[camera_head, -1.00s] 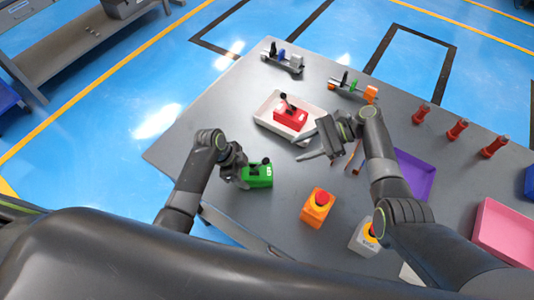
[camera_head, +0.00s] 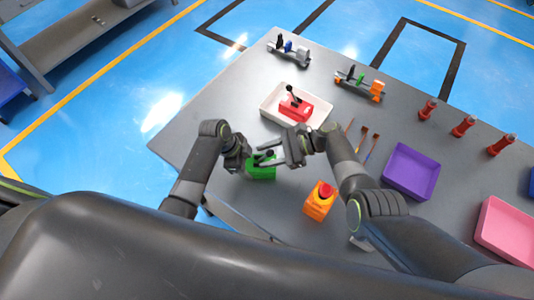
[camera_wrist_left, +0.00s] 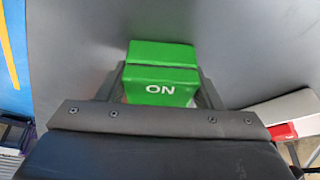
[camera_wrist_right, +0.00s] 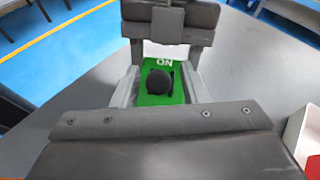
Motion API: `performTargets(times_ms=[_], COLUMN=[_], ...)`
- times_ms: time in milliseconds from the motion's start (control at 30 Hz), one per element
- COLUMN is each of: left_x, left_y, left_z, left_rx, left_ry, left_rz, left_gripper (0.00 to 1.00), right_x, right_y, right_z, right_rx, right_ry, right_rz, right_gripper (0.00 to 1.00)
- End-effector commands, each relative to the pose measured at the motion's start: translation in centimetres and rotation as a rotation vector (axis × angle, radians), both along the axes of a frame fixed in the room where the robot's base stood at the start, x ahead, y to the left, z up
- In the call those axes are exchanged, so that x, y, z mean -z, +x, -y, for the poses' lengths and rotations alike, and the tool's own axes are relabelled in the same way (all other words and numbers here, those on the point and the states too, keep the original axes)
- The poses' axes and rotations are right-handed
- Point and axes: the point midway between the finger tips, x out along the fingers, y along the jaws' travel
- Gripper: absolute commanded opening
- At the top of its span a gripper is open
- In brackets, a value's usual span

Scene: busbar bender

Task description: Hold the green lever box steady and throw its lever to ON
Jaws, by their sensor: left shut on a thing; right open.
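The green lever box (camera_head: 262,173) stands near the table's left front edge. My left gripper (camera_head: 247,163) is shut on it. In the left wrist view the box (camera_wrist_left: 162,72) sits between the fingers, with ON in white letters on it. My right gripper (camera_head: 277,157) is open over the box. In the right wrist view its fingers stand on either side of the lever's black round knob (camera_wrist_right: 159,83), with gaps showing. The ON marking lies beyond the knob, toward my left gripper. The lever's shaft is hidden under the knob.
A red lever box (camera_head: 295,108) sits in a white tray (camera_head: 271,101) just behind. An orange box with a red button (camera_head: 319,201) stands to the right front. A purple tray (camera_head: 412,172) and a pink tray (camera_head: 505,232) lie further right.

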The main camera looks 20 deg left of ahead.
Motion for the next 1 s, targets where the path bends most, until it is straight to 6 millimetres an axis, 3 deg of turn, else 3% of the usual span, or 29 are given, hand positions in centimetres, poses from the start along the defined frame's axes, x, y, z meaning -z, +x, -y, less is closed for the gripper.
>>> performTargets(times_ms=[267,600,1000], left_x=[-0.02,-0.03,-0.03], left_y=[0.03,0.02,0.01], left_z=[0.03,0.04,0.04], left_rx=[0.000,0.000,0.001], left_ry=[-0.001,-0.001,-0.001], left_rz=[0.001,0.000,0.001], left_gripper=[0.29,0.29,0.29], right_x=[0.06,0.04,-0.10], right_y=[-0.06,-0.04,-0.19], right_z=[-0.15,-0.14,-0.47], right_rx=[0.000,0.000,-0.006], right_ry=[0.000,0.000,-0.043], right_rz=[0.001,0.000,0.013], right_gripper=[0.40,0.00,0.00])
